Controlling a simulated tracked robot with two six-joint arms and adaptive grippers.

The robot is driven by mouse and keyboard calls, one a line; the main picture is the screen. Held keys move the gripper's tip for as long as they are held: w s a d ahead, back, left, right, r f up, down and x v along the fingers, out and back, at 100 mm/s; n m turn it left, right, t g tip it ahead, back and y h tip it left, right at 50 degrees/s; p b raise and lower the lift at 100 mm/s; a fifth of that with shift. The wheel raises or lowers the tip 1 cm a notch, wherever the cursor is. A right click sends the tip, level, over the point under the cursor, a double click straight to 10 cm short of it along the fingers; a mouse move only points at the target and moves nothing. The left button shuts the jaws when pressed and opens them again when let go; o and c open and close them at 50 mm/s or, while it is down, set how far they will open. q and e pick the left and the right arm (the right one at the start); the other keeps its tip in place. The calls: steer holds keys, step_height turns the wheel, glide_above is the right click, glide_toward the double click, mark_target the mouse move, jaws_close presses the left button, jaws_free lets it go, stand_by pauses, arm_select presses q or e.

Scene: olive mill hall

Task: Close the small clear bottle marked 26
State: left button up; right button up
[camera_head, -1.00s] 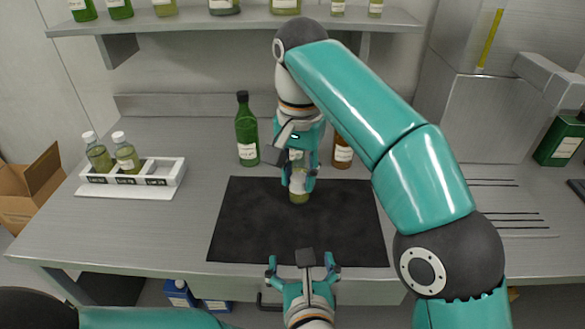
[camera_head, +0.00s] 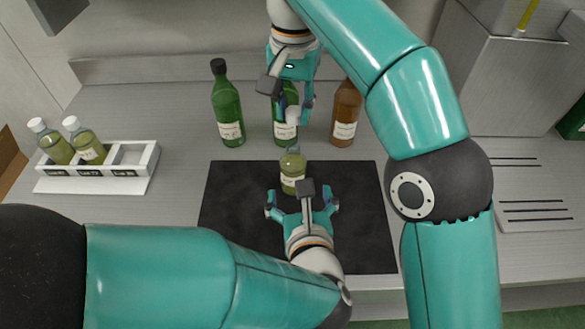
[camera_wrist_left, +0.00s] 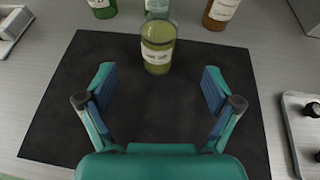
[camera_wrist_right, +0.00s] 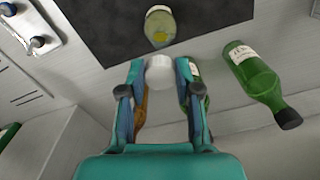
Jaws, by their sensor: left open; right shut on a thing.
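The small clear bottle (camera_head: 292,174) stands upright on the black mat (camera_head: 235,215), holding yellow-green oil. Its top shows no cap; the label's number is too small to read. It also shows in the left wrist view (camera_wrist_left: 157,48) and the right wrist view (camera_wrist_right: 160,28). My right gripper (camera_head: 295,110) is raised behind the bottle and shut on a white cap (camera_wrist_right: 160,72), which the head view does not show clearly. My left gripper (camera_head: 302,202) is open and empty, low over the mat on the near side of the bottle, apart from it.
A white rack (camera_head: 135,172) at left holds two white-capped bottles and has one empty slot. Behind the mat stand a green bottle (camera_head: 228,108), another green bottle (camera_head: 285,128) behind my right gripper, and a brown bottle (camera_head: 345,112). The mat's sides are clear.

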mark_target(293, 165)
steer(key=shift+a, duration=0.1)
arm_select(q)
steer(key=x, duration=1.2)
jaws_close()
arm_select(e)
steer(key=shift+s+f, duration=0.15)
steer(key=shift+f, duration=2.3)
